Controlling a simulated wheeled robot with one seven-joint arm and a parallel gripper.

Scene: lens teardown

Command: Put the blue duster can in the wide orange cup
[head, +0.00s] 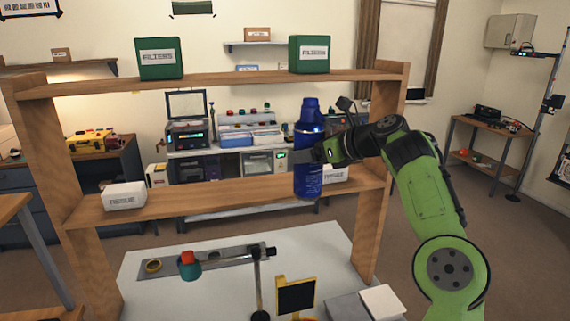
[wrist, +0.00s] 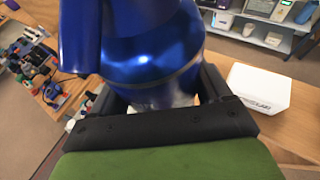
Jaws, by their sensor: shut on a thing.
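The blue duster can (head: 309,182) is upright in the head view, at the right part of the wooden rack's lower shelf. My gripper (head: 322,152) comes from the right and is shut on the can around its middle. In the wrist view, the can (wrist: 140,50) fills the space between the fingers (wrist: 165,105). I cannot tell whether the can's base touches the shelf board. A sliver of orange (head: 304,319) shows at the bottom edge of the head view; it may be the wide orange cup, which is otherwise not visible.
The wooden rack's lower shelf (head: 230,197) also bears white tissue boxes, one at left (head: 124,196) and one behind the can (head: 335,174). Green filter boxes (head: 159,58) stand on its top board. A white table (head: 225,295) below holds a metal rail and a small black sign (head: 296,297).

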